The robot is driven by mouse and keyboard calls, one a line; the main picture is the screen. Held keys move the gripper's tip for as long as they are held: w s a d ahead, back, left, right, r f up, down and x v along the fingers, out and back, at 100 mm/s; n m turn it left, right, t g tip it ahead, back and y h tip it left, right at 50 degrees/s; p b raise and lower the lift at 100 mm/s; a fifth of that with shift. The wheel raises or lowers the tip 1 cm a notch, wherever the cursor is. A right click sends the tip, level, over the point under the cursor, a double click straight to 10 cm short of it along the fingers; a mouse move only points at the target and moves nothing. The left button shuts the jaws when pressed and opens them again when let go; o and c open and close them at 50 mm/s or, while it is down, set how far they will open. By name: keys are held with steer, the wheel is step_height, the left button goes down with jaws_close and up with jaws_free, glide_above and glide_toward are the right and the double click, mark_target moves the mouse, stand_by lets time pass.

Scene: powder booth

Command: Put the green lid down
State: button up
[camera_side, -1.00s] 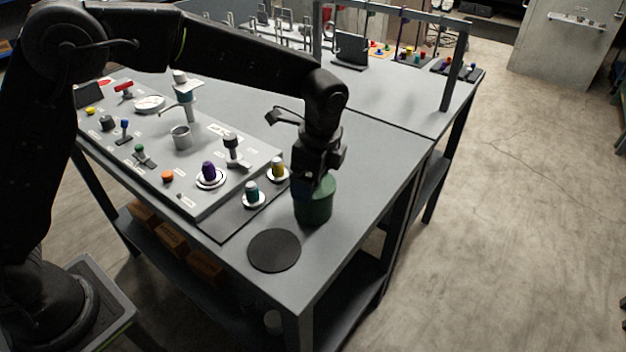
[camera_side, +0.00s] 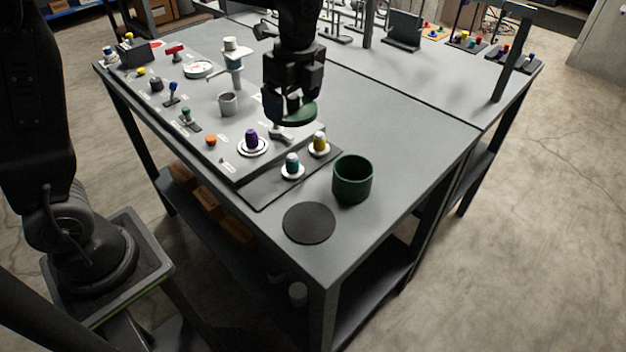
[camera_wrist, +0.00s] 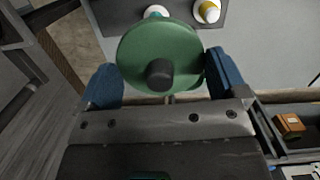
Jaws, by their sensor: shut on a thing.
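My gripper (camera_side: 292,108) is shut on the green lid and holds it in the air above the work table. The green lid (camera_side: 302,113) is a flat disc; in the wrist view it (camera_wrist: 135,55) shows its dark round knob (camera_wrist: 160,73) between my blue fingertips (camera_wrist: 166,85). The green pot (camera_side: 352,180) stands upright and uncovered near the table's front right corner. A flat black round mat (camera_side: 309,223) lies in front of the pot, bare. In the side view, the lid is up and to the left of the pot, with the fingers hiding part of it.
A grey panel (camera_side: 222,160) with knobs and levers covers the table's left side. A purple knob (camera_side: 251,140), a teal knob (camera_side: 292,164) and a yellow knob (camera_side: 319,142) stand near the pot. The grey table (camera_side: 415,125) is clear behind and right of the pot.

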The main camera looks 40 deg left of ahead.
steer(key=s+f+m, duration=0.3)
steer(key=s, duration=0.5)
glide_above(308, 220)
steer(key=f, duration=0.7)
steer(key=shift+d+f, duration=0.2)
steer(key=shift+f, duration=2.05)
steer(key=o, duration=0.6)
steer(key=shift+f, duration=0.15)
